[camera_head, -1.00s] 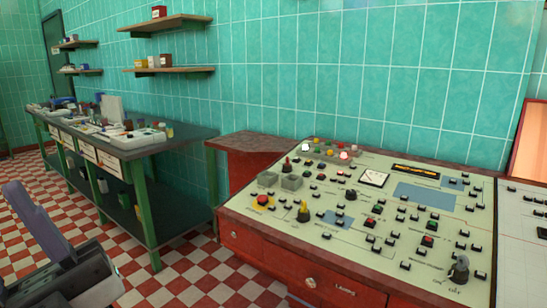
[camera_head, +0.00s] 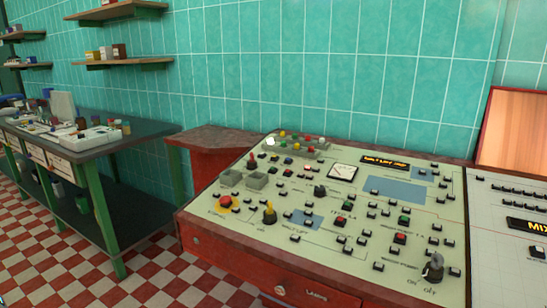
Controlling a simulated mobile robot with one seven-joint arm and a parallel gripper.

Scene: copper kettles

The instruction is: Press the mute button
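A sloped cream control panel (camera_head: 270,232) fills the lower right of the head view, set in a red cabinet. It carries many small black buttons, a few red and green ones, and small printed labels. I cannot read a mute label, so I cannot tell which button is the mute button. A large red button on a yellow base (camera_head: 225,203) sits at the panel's left. A yellow-and-black knob (camera_head: 269,213) stands beside it, and a grey-black switch (camera_head: 433,267) is at the lower right. My gripper is not in view.
A second pale panel (camera_head: 492,230) with a lit display adjoins on the right. A red side table (camera_head: 205,140) stands behind left. A dark green bench (camera_head: 145,134) with boxes and bottles is further left, below wall shelves (camera_head: 125,63). Checkered floor is open at lower left.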

